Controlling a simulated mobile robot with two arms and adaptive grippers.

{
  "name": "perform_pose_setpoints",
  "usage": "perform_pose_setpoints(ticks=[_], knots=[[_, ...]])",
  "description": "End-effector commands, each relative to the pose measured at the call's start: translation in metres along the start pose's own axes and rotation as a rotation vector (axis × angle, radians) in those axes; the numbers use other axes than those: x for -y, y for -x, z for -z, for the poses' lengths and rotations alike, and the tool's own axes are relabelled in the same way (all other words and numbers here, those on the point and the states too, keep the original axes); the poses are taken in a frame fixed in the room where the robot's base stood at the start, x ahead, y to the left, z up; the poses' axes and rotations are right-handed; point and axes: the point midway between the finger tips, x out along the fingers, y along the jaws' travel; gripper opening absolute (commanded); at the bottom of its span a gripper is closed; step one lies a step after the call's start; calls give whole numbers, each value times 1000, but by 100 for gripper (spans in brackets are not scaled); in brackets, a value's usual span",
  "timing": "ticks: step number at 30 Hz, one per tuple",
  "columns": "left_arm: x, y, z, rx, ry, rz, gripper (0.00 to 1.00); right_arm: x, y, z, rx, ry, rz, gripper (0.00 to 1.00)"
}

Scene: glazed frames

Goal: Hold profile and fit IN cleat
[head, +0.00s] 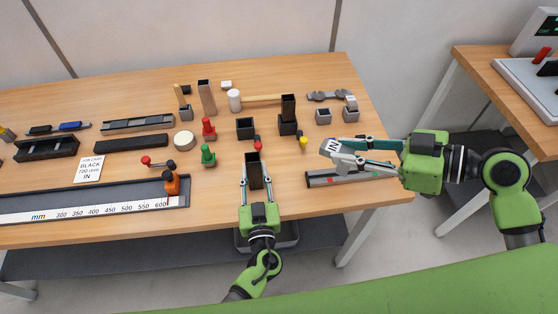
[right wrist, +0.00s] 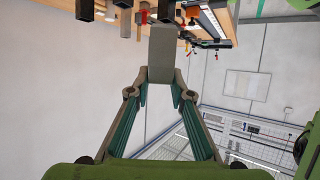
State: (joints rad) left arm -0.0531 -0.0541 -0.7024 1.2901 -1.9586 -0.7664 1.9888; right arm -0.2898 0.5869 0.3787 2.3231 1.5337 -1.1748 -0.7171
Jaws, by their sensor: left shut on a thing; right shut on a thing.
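My left gripper (head: 256,182) is shut on a short dark profile (head: 253,163) near the table's front edge. The profile points away from the gripper, and its far end reaches a small red piece. My right gripper (head: 345,152) is shut on a light grey cleat (head: 329,146) marked IN, to the right of the profile and apart from it. In the right wrist view a plain grey block (right wrist: 165,53) shows between the fingertips; its label is not seen there.
A grey bar (head: 350,178) lies on the table (head: 225,222) below my right gripper. A ruler stop (head: 95,208) runs along the front left.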

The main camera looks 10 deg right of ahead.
Motion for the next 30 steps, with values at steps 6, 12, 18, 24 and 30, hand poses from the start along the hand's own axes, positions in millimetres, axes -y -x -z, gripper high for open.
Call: perform_pose_setpoints(ticks=[6, 12, 18, 24, 30], knots=[[0, 0, -1, 1, 0, 0, 7, -2, -6, -6, -3, -9, -16, 0], [0, 0, -1, 1, 0, 0, 7, -10, -43, -43, -9, -62, -120, 0], [0, 0, 0, 1, 0, 0, 7, -16, -97, -80, -12, -120, -281, 0], [0, 0, -1, 1, 0, 0, 7, -17, -130, -88, -20, -161, -392, 0], [0, 0, -1, 1, 0, 0, 7, -16, -154, -84, -25, -195, -478, 0]])
